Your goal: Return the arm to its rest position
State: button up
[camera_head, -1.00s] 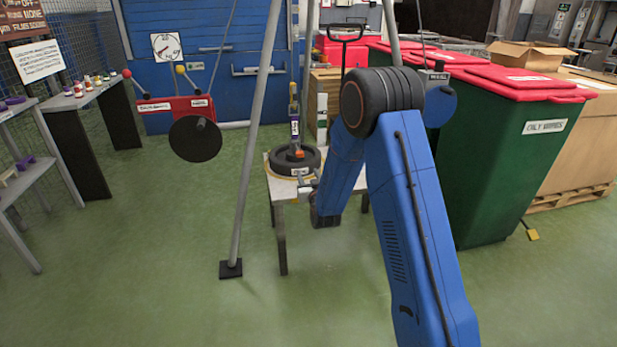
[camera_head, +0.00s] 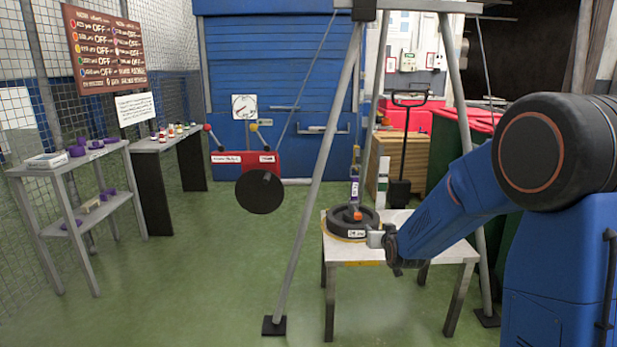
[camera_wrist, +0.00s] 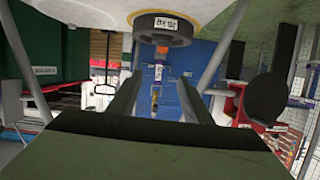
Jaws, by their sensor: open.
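My gripper (camera_head: 376,239) is small in the head view, at the end of my blue arm, in front of the right side of a black labelled disc (camera_head: 347,231) on a white table. I cannot tell whether it touches the disc. In the wrist view, which is upside down, its two grey fingers (camera_wrist: 157,100) stand apart with nothing held between them. The disc (camera_wrist: 163,30) shows beyond the fingertips there.
The white table (camera_head: 440,249) stands within slanted grey frame legs (camera_head: 318,190). A red box with a black disc (camera_head: 260,191) is to the left. Shelves (camera_head: 70,180) line the left fence. Open green floor (camera_head: 190,280) lies between.

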jog(key=s+d+r+g, duration=0.1)
jog(key=s+r+g, duration=0.15)
jog(key=s, duration=0.85)
jog(key=s+d+r+g, duration=0.2)
jog(key=s+r, duration=0.2)
jog(key=s, duration=0.7)
jog(key=s+d+f+g, duration=0.1)
jog(key=s+g, duration=0.4)
jog(key=s, duration=2.4)
jog(key=shift+s+d+f+h, duration=0.2)
jog(key=shift+d+f+h, duration=0.1)
jog(key=shift+d, duration=0.25)
